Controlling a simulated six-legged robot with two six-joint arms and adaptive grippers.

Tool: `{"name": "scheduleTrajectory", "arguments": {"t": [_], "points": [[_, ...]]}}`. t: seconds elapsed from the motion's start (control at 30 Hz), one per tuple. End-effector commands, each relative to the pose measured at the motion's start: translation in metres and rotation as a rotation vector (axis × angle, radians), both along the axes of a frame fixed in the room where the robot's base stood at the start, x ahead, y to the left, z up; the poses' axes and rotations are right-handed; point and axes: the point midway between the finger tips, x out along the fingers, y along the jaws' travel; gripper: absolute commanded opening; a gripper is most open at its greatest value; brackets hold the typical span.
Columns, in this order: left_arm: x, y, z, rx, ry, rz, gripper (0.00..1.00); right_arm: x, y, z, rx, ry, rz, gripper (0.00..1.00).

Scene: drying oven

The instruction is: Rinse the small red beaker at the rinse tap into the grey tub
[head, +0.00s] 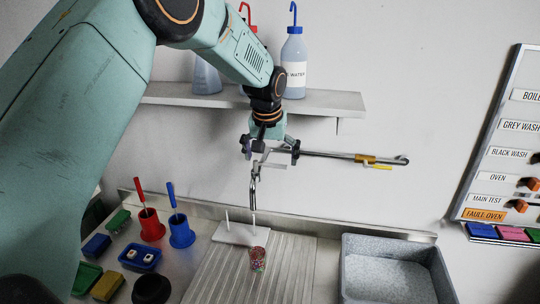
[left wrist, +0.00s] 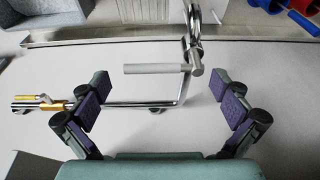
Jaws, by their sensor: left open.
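The small red beaker (head: 257,259), speckled red, stands upright on the ribbed draining board (head: 290,262), roughly below the rinse tap's spout (head: 254,188). The grey tub (head: 345,270) is to its right. My left gripper (head: 271,149) is up at the tap, well above the beaker. In the left wrist view its purple-padded fingers (left wrist: 161,84) are open and empty, with the tap's grey lever (left wrist: 155,69) ahead of and between them. I cannot tell whether the lever touches a finger or whether water runs. My right gripper is not in view.
A wall pipe with a yellow valve handle (head: 366,159) runs right of the tap. A shelf (head: 330,101) with wash bottles is above. A white pegged block (head: 238,233) sits behind the beaker. Red (head: 151,226) and blue (head: 181,234) brush holders and several sponges stand left.

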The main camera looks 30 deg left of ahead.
Motion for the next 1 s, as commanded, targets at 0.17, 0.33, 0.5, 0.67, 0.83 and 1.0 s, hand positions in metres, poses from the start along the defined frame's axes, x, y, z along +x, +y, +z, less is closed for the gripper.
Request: {"name": "scheduleTrajectory", "arguments": {"t": [0.17,0.33,0.5,0.67,0.83,1.0], "points": [[-0.0004,0.0003,-0.0002,0.000,0.001,0.000,0.86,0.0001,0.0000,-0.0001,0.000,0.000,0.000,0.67],[-0.0005,0.0004,-0.0001,0.000,0.001,0.000,0.72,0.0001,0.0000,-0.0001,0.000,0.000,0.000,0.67],[-0.0007,0.0003,-0.0004,-0.001,0.002,0.000,0.58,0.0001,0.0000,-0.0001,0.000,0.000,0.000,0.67],[-0.0012,0.0004,-0.0012,0.000,0.003,0.000,0.44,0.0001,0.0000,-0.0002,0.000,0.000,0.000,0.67],[-0.0020,0.0008,-0.0025,0.001,0.006,0.000,0.30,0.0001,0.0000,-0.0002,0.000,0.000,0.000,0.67],[-0.0028,0.0012,-0.0041,0.001,0.010,0.000,0.15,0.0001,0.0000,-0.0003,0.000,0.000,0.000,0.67]]}}
